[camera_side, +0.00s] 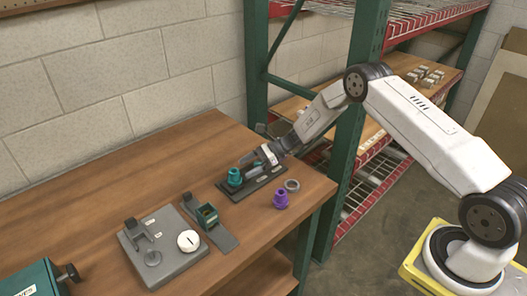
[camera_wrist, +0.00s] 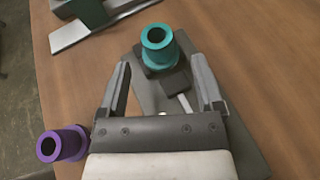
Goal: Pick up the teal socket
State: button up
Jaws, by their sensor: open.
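The teal socket (camera_side: 234,177) stands upright on the left end of a dark flat base plate (camera_side: 226,192) on the wooden table. In the wrist view the teal socket (camera_wrist: 158,48) shows its round open top, just beyond my fingertips. My gripper (camera_side: 267,156) is over the dark plate, to the right of the teal socket in the side view. In the wrist view my gripper (camera_wrist: 163,88) is open, its two fingers spread to either side, with nothing between them touching.
A green fixture (camera_side: 207,216) and a grey fixture (camera_side: 160,250) with a white round knob (camera_side: 188,241) lie further left. A green rack post (camera_side: 352,130) rises beside my arm.

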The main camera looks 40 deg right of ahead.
aim_at(235, 175)
jog(key=shift+x, duration=2.65)
jog(key=shift+s+f, duration=0.1)
grip_shut()
